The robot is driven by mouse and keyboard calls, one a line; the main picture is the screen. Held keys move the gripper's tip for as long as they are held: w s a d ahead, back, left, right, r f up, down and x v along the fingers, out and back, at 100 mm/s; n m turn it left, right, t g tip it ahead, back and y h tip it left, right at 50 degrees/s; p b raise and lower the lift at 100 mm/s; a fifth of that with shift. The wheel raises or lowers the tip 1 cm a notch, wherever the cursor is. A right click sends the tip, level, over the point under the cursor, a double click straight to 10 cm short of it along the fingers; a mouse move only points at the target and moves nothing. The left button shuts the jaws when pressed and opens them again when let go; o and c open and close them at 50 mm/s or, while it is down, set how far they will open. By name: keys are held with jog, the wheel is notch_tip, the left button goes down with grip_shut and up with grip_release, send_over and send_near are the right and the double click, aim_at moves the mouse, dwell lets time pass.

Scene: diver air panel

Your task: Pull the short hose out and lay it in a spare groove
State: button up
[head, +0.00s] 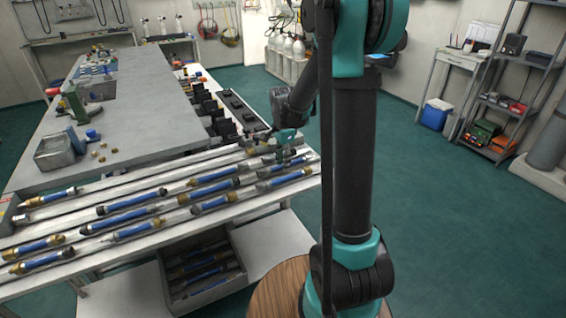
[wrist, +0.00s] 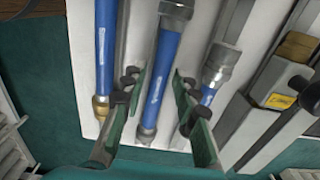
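My gripper (wrist: 158,88) is open in the wrist view, with one finger on each side of a blue hose (wrist: 157,82). This hose has grey metal ends and lies lengthwise between the fingers; I cannot tell whether they touch it. A blue hose with a brass end (wrist: 103,50) lies to its left, and another with a thick grey fitting (wrist: 218,62) to its right. In the head view my gripper (head: 287,150) is low over the right end of the white grooved rack (head: 150,177), where several blue hoses lie. Which hose is the short one is not clear.
A grey worktop (head: 150,115) with a metal bin (head: 55,152) lies behind the rack. A crate of hoses (head: 215,285) sits below. Black blocks (head: 205,105) stand behind my gripper. Bare groove stretches show between hoses.

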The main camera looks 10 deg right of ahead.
jog(key=shift+o, duration=0.7)
notch_tip(320, 180, up, 11)
jog(key=s+d+f+n+t, duration=0.2)
jog(key=s+f+n, duration=0.4)
jog(key=s, duration=0.5)
jog(key=s+d+f+n+t, duration=0.2)
jog(key=s+f+n, duration=0.4)
jog(key=s, duration=0.5)
jog(key=shift+d+f+n, duration=0.2)
jog(key=shift+f+n, duration=0.1)
jog(key=shift+n, duration=0.9)
jog(key=shift+c, duration=0.5)
jog(key=shift+c, duration=0.4)
